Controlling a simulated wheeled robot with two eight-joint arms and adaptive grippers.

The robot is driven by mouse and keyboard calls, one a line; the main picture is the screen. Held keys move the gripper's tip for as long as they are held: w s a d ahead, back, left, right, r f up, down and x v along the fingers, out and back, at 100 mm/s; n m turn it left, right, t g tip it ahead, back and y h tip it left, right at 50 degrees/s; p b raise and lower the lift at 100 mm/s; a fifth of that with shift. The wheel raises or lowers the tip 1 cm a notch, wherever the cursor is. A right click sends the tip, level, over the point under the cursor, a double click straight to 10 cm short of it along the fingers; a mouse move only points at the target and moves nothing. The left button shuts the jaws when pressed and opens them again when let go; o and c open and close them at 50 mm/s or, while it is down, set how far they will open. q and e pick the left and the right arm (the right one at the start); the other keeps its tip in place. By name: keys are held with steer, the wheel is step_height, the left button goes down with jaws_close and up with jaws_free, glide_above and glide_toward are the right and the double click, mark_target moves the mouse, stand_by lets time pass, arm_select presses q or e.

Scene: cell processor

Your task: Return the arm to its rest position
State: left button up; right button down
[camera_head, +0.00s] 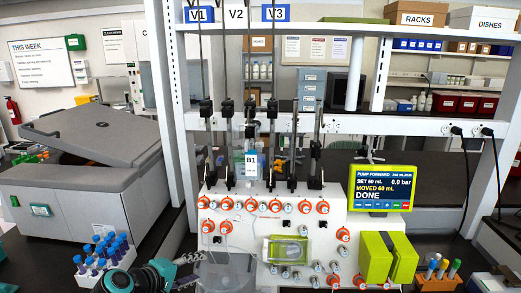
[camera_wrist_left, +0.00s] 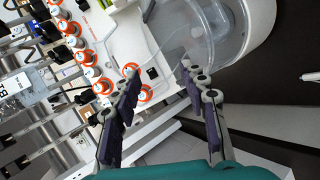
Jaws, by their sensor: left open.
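My left gripper (camera_head: 190,270) comes in low at the left of the head view, in front of the lower left of the white cell processor (camera_head: 230,240). Its teal wrist shows at the bottom edge. In the left wrist view the gripper (camera_wrist_left: 162,82) has its two dark-padded fingers apart with nothing between them. Beyond the fingertips are the processor's white panel with orange-ringed valves (camera_wrist_left: 92,72) and a clear round vessel (camera_wrist_left: 235,30). My right gripper is in neither view.
A pump screen (camera_head: 382,188) reads DONE. A bag labelled B1 (camera_head: 251,166) hangs on the processor's rack. A rack of blue-capped tubes (camera_head: 103,262) stands left of my gripper, before a grey centrifuge (camera_head: 85,150). A yellow-green pump block (camera_head: 388,257) is at right.

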arm_select(q)
steer(key=s+d+f+m+g+y, duration=0.1)
steer(key=s+f+m, duration=0.1)
steer(key=s+m, duration=0.2)
steer(key=s+f+m+g+y, duration=0.1)
steer(key=s+f+m+y, duration=0.1)
steer(key=s, duration=0.6)
steer(key=s+d+f+m+g+y, duration=0.1)
steer(key=s+f+m+y, duration=0.1)
steer(key=s+m, duration=0.3)
steer(key=shift+s+d+f+m+b, duration=0.35)
steer(key=shift+s+f, duration=0.45)
steer(key=shift+s, duration=0.2)
steer(key=shift+a, duration=0.1)
